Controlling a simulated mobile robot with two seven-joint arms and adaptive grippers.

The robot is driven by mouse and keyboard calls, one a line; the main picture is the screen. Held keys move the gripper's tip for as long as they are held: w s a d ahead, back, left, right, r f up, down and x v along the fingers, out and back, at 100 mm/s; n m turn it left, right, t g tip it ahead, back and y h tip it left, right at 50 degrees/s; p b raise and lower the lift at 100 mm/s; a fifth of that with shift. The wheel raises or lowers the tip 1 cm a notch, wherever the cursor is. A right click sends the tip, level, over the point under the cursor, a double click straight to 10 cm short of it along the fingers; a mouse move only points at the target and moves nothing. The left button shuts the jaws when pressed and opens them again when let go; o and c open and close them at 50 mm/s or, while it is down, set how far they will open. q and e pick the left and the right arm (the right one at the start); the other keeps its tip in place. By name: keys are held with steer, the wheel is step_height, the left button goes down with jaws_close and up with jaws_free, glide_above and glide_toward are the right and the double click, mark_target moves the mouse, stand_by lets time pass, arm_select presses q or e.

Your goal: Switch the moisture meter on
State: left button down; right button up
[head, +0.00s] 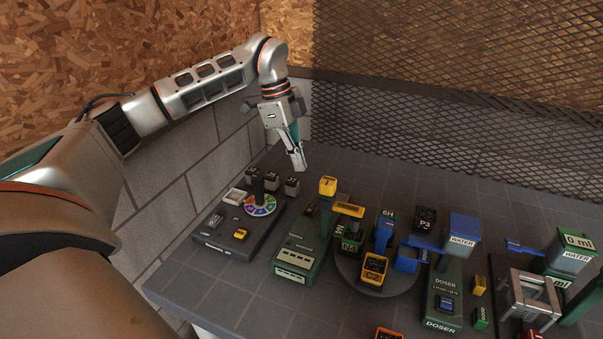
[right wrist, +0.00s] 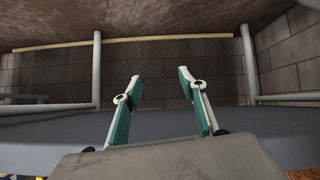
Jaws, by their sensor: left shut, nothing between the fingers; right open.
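My left gripper (head: 299,166) is shut and empty. It points down above the back left of the table, beside and a little above several small dark blocks (head: 292,186). No thing is clearly labelled as the moisture meter. A dark panel (head: 212,243) at the left carries a coloured dial (head: 261,205) with an upright dark post, a small pale plate, a grey part and a yellow button (head: 241,234). An orange-edged item (head: 388,334) is cut off at the bottom edge. My right gripper (right wrist: 158,100) is open and empty in the right wrist view.
A green unit (head: 297,265), a round stand (head: 402,281) with several labelled blocks, a green doser (head: 442,310) and a blue water box (head: 463,228) crowd the table. A metal frame (head: 528,296) stands at the right. Mesh and walls close the back. The table's back strip is clear.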

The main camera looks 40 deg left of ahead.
arm_select(q)
steer(key=b, duration=0.2)
glide_toward(310, 211)
steer(key=x, duration=0.5)
steer(key=shift+w+d, duration=0.15)
steer(key=shift+d, duration=0.05)
steer(key=shift+f, duration=0.7)
arm_select(e)
steer(key=shift+w+d+f, duration=0.25)
steer(key=shift+w+f, duration=0.1)
steer(key=shift+w, duration=0.1)
steer(key=shift+s+f, duration=0.1)
arm_select(q)
steer(key=shift+f, duration=0.1)
